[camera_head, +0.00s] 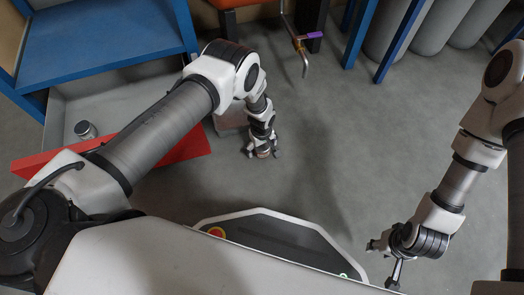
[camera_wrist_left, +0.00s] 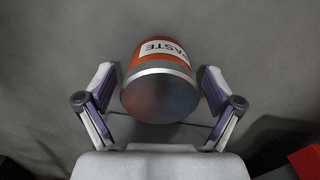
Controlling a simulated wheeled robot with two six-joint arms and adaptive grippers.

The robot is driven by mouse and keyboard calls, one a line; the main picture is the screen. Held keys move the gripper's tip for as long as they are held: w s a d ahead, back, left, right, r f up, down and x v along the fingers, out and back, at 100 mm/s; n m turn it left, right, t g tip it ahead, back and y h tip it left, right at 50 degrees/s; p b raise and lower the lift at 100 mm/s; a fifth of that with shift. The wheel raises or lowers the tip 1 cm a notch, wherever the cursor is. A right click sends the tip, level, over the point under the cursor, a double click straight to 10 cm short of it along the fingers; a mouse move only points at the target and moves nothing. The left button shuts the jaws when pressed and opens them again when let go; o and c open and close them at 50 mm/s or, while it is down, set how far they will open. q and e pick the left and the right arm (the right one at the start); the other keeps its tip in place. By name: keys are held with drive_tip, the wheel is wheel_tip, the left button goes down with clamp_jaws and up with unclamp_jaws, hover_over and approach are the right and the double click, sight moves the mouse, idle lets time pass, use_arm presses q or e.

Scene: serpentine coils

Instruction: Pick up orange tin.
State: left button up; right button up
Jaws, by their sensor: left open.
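The orange tin (camera_wrist_left: 160,55) is in the left wrist view, with a grey metal end facing the camera and a white label reading "PASTE". It lies between the two fingers of my left gripper (camera_wrist_left: 160,85), which is open with a finger on each side. Small gaps show between the fingers and the tin. In the head view my left gripper (camera_head: 263,153) is low over the grey floor, and the tin is mostly hidden by it. My right gripper (camera_head: 382,262) is at the lower right, with its fingers spread and nothing visible between them.
A blue shelf (camera_head: 100,45) stands at the upper left. A grey can (camera_head: 85,130) stands below it, near a long red piece (camera_head: 185,148). A bent pipe with a purple part (camera_head: 310,36) is at the top. The floor (camera_head: 340,150) between my arms is clear.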

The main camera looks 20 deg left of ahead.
use_arm(q)
drive_tip(key=shift+r, duration=0.15)
drive_tip(key=c, duration=1.4)
drive_tip(key=shift+r, duration=0.1)
